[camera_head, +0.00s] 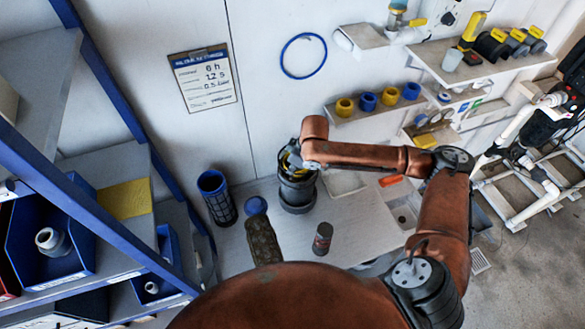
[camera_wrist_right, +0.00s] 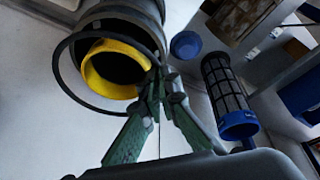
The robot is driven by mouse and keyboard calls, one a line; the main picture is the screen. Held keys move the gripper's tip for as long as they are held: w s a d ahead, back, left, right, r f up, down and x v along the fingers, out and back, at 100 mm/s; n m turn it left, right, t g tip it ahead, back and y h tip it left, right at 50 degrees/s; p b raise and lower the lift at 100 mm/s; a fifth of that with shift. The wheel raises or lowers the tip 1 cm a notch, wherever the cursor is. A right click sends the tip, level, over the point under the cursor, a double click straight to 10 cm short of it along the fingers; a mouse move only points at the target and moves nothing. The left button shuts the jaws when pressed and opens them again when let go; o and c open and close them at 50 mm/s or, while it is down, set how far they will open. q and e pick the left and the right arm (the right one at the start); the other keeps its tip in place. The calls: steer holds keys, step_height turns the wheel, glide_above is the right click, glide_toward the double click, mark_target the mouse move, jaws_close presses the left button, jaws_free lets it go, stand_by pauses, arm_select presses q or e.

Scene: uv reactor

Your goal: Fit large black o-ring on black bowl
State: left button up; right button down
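The black bowl (camera_head: 297,190) stands on the grey work table, a dark cylindrical vessel with a yellow ring inside its mouth. In the right wrist view, the bowl (camera_wrist_right: 150,14) is at the top left and the yellow ring (camera_wrist_right: 93,78) shows inside it. The large black o-ring (camera_wrist_right: 58,72) hangs across the mouth, its left side out beyond the rim; I cannot tell whether it touches the bowl. My right gripper (camera_wrist_right: 158,82), with green fingers, is shut on the o-ring's edge beside the mouth. In the head view, my arm partly hides the bowl's top. My left gripper is not in view.
A blue-topped black mesh cylinder (camera_head: 217,197) stands left of the bowl. A blue cup (camera_head: 256,205), a brown patterned block (camera_head: 263,240) and a dark small bottle (camera_head: 323,238) are nearby. A blue shelf rack (camera_head: 105,85) borders the left.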

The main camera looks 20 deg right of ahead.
steer(key=shift+f, duration=0.3)
steer(key=shift+f+b, duration=0.45)
steer(key=shift+f, duration=1.7)
steer(key=c, duration=2.1)
jaws_free()
steer(key=shift+r, duration=0.1)
steer(key=v, duration=1.2)
steer(key=shift+d, duration=0.1)
